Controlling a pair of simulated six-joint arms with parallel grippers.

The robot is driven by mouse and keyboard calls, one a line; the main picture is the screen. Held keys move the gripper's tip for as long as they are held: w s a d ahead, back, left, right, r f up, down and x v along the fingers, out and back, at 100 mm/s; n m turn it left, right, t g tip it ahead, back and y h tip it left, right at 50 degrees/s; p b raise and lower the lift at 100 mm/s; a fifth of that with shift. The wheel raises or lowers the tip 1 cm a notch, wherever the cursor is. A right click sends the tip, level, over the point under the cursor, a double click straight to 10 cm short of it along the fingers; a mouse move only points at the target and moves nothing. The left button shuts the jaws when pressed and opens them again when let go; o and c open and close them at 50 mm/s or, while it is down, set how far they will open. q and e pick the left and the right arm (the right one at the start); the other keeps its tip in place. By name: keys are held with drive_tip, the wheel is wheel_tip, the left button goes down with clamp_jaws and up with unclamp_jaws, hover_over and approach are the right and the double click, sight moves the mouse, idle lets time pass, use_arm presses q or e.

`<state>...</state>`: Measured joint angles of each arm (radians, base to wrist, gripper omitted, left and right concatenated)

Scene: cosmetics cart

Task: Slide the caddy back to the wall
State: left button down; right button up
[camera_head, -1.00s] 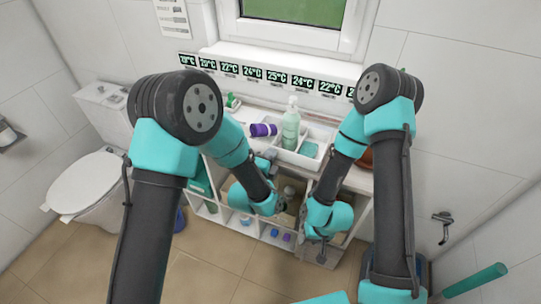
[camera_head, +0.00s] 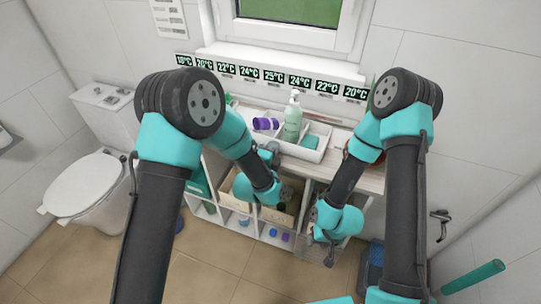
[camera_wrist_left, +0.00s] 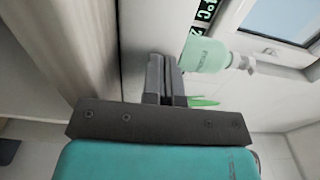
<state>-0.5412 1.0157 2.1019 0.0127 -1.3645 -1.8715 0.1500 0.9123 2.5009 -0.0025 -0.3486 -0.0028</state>
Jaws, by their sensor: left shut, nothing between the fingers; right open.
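The caddy (camera_head: 312,154), a white compartmented tray, sits on top of the cart below the window sill. It holds a pale green pump bottle (camera_head: 292,122), a purple bottle (camera_head: 266,124) lying down and a teal item (camera_head: 309,142). My left gripper (camera_head: 269,152) is shut at the caddy's front side; I cannot tell whether it touches. In the left wrist view its fingers (camera_wrist_left: 167,66) are together, with the pump bottle (camera_wrist_left: 204,54) just beyond them. My right gripper (camera_head: 329,254) is open and low before the cart's right side, away from the caddy.
The cart (camera_head: 367,181) has a wooden top and a beige drawer (camera_head: 287,217) standing open below the caddy. Temperature labels (camera_head: 274,76) line the wall behind. The left arm partly hides the cart's left part. A toilet (camera_head: 82,186) stands at the left.

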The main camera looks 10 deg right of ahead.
use_arm(q)
drive_tip(key=v, duration=1.4)
use_arm(e)
drive_tip(key=shift+w+a, duration=0.2)
drive_tip(key=shift+a, duration=0.1)
